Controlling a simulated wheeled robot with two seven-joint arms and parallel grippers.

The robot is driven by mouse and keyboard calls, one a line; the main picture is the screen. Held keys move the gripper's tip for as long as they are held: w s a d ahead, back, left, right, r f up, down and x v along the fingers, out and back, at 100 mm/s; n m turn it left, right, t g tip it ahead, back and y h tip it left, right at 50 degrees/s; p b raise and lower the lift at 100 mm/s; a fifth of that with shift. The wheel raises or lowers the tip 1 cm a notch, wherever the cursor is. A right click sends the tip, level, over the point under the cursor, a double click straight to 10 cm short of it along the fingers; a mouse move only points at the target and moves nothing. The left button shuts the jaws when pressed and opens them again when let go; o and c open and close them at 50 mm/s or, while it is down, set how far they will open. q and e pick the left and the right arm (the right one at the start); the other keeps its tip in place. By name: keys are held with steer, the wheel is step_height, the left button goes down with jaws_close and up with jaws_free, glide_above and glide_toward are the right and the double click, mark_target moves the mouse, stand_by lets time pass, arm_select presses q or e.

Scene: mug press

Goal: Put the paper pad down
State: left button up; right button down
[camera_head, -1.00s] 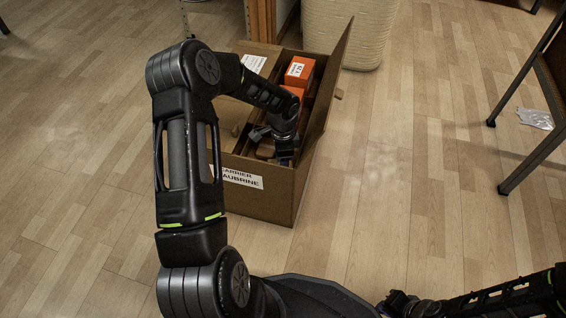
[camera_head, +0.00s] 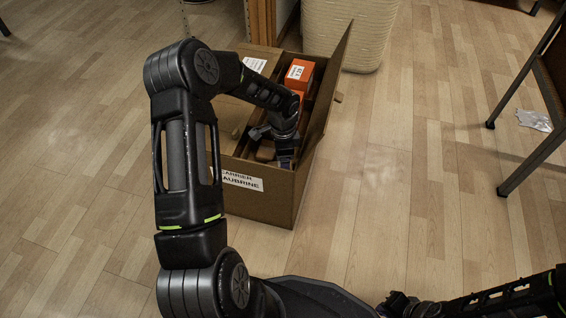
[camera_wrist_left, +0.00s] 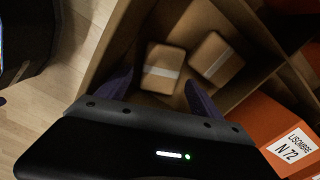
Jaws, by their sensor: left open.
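Two brown paper-wrapped blocks with pale bands lie in one compartment of the cardboard box (camera_head: 262,204). One block (camera_wrist_left: 160,82) is framed between my left fingers, and the other block (camera_wrist_left: 216,60) is just right of it. The frames do not name either as the paper pad. My left gripper (camera_head: 285,164) reaches down into the box. In the left wrist view its two fingers (camera_wrist_left: 160,90) stand apart; contact with the block cannot be told. My right gripper (camera_head: 390,303) is low at the bottom edge of the head view, its fingers unclear.
Orange boxes (camera_head: 298,72) with white labels stand in the box's far part, beside cardboard dividers. A raised flap (camera_head: 333,80) edges the right side. A pale basket (camera_head: 350,30) stands behind. Dark table legs (camera_head: 530,165) are at right. The floor between is clear.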

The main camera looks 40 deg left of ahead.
arm_select(q)
step_height(320, 180, up, 10)
steer(key=p, duration=0.3)
steer(key=shift+r+p, duration=0.2)
steer(key=shift+p, duration=0.15)
arm_select(e)
steer(key=r, duration=0.4)
steer(key=shift+s+d+r, duration=0.1)
steer(key=shift+s+r, duration=0.2)
steer(key=shift+s, duration=0.1)
